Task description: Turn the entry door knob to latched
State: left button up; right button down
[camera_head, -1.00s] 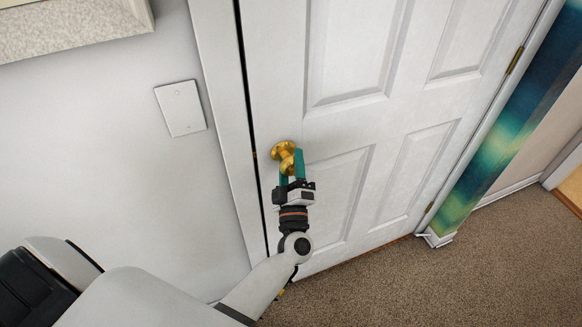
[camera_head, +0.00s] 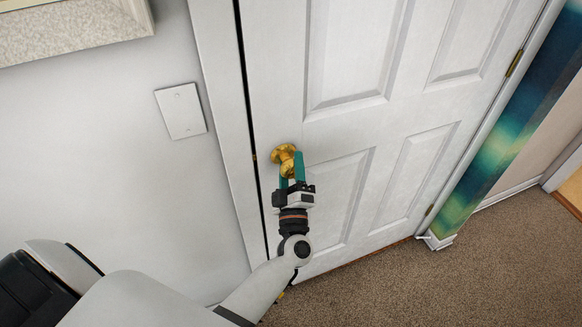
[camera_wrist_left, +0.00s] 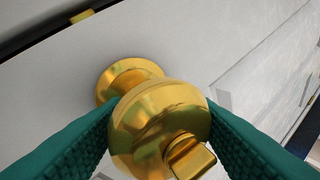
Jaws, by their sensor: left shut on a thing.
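The entry door (camera_head: 345,125) is white and panelled, and it looks closed or nearly so against its frame. Its round brass knob (camera_head: 283,154) is near the door's left edge. In the left wrist view the knob (camera_wrist_left: 150,115) fills the middle, with a small tilted turn-piece (camera_wrist_left: 190,157) on its face. My left gripper (camera_head: 291,168) has teal fingers, one on each side of the knob, and is shut on it. I cannot tell from these views whether the latch is engaged. My right gripper is not in view.
A blank white wall plate (camera_head: 181,109) is left of the door frame. A speckled ledge (camera_head: 75,28) is at the upper left. A blue-green panel (camera_head: 500,140) stands right of the door's hinges. Brown carpet (camera_head: 400,285) is clear at the lower right.

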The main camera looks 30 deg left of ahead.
pick_arm(q)
jog(key=shift+w+a+r, duration=0.1)
jog(key=shift+r, duration=0.3)
jog(key=o, duration=0.9)
jog(key=shift+f, duration=0.1)
jog(key=shift+c, duration=0.2)
jog(key=shift+f, duration=0.1)
jog(key=shift+f, duration=0.2)
